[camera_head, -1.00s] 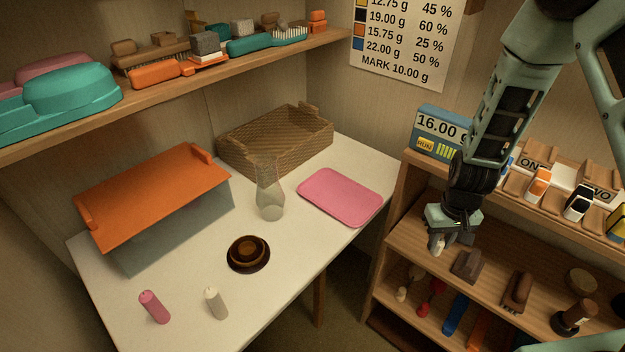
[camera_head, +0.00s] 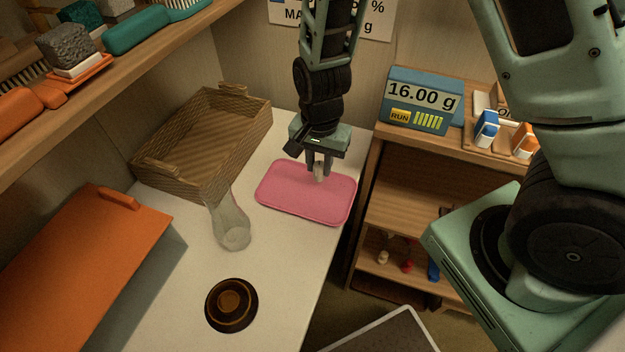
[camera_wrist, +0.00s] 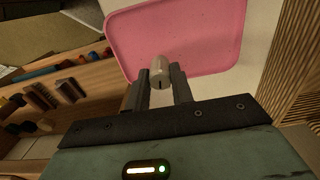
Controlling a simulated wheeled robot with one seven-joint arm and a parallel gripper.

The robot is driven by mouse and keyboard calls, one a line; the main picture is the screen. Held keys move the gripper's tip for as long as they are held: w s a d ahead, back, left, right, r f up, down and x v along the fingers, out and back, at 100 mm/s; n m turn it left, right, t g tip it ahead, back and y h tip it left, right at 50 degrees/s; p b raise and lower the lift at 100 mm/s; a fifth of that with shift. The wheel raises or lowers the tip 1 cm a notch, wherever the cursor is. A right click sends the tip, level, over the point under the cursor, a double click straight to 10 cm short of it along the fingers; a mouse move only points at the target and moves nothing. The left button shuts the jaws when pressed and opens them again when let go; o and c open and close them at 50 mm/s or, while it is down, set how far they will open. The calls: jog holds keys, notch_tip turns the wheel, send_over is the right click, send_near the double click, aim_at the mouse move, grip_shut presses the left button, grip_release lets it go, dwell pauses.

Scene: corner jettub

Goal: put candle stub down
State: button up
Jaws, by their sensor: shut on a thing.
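My gripper (camera_head: 319,167) is shut on a small whitish candle stub (camera_head: 319,173). In the head view it hangs over the pink tray (camera_head: 285,205), towards the tray's back right part. The wrist view shows the candle stub (camera_wrist: 159,70) between the two fingers, its wick end facing the camera, with the pink tray (camera_wrist: 200,30) beyond it. I cannot tell whether the stub's far end touches the tray. The tray holds nothing else that I see.
A clear glass vase (camera_head: 231,225) stands left of the tray, and a wicker basket (camera_head: 205,145) behind it. A dark round dish (camera_head: 231,304) lies nearer. The orange-topped box (camera_head: 75,270) is at left. A shelf unit with the 16.00 g display (camera_head: 423,100) stands at right.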

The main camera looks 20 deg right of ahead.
jog(key=shift+f, duration=3.2)
jog(key=shift+f+b, duration=0.2)
jog(key=shift+b, duration=0.1)
jog(key=o, duration=1)
jog(key=shift+r, duration=0.1)
jog(key=shift+c, duration=0.2)
